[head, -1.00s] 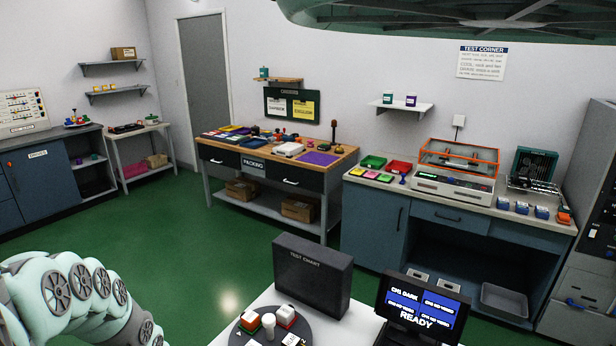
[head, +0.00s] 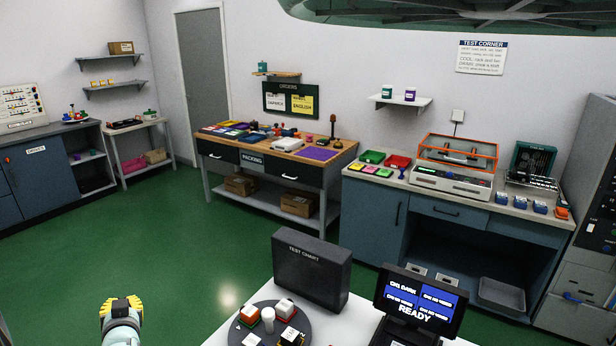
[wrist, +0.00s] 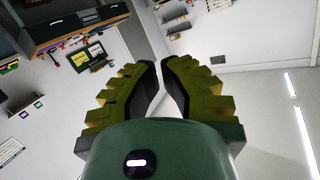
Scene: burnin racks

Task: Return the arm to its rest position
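My gripper (head: 121,304) shows at the lower left of the head view, its yellow fingers pointing up over the green floor. In the wrist view its two ridged yellow-and-black fingers (wrist: 161,75) lean toward each other, with a narrow gap at the tips. Nothing shows between them. The gripper is apart from every table and bench. Most of my arm is outside the head view.
A white table (head: 345,326) in front holds a round grey turntable (head: 262,322) with several small blocks, a black test chart box (head: 311,268) and a monitor (head: 420,301). The packing bench (head: 330,165) and test counter (head: 450,209) stand behind. The green floor (head: 190,260) is clear.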

